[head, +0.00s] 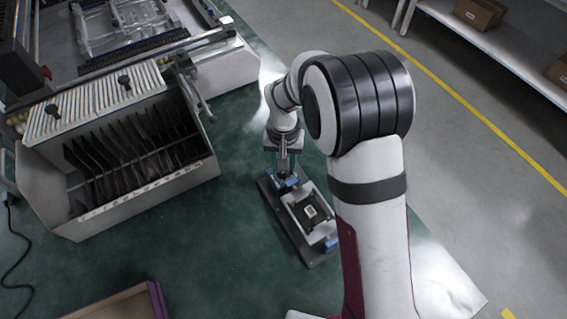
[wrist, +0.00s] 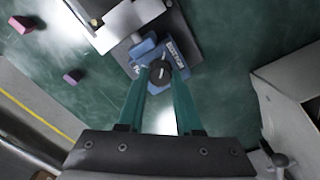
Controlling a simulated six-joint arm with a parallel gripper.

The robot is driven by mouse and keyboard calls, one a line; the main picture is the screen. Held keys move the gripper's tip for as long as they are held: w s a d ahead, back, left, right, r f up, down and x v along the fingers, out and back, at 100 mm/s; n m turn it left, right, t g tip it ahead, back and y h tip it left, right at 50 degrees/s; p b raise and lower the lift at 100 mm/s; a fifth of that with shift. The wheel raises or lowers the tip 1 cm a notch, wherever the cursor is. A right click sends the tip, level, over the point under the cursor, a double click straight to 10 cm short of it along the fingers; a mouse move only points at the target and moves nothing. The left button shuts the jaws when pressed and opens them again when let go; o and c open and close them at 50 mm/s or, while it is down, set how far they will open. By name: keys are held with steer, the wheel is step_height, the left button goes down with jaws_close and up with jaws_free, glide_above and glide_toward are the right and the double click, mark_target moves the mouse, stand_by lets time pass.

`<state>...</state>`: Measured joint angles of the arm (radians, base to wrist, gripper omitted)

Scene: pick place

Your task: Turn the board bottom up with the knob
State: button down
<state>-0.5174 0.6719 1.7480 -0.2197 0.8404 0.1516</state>
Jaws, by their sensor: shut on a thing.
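A dark fixture plate (head: 318,255) stands on the green table, with blue clamp blocks at its ends. A light board (head: 296,197) with a black square part and a white label lies in it. The black round knob (wrist: 160,72) with a white line mark is at the blue block (wrist: 146,50) in the wrist view. My gripper (head: 284,167) points down at the far end of the fixture. In the wrist view, the teal fingers of my gripper (wrist: 160,80) are shut on the knob, one on each side. My arm hides part of the fixture's right side.
A white rack (head: 140,200) with several dark upright boards stands left of the fixture. A machine frame (head: 130,30) is behind it. A brown tray (head: 120,303) is at the front. Two small pink blocks (wrist: 72,76) lie on the table. Green table between rack and fixture is clear.

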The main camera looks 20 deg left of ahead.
stand_by(0.3)
steer(key=c, duration=0.8)
jaws_free()
steer(key=shift+c, duration=0.2)
step_height(320, 180, up, 16)
steer(key=shift+f, duration=0.1)
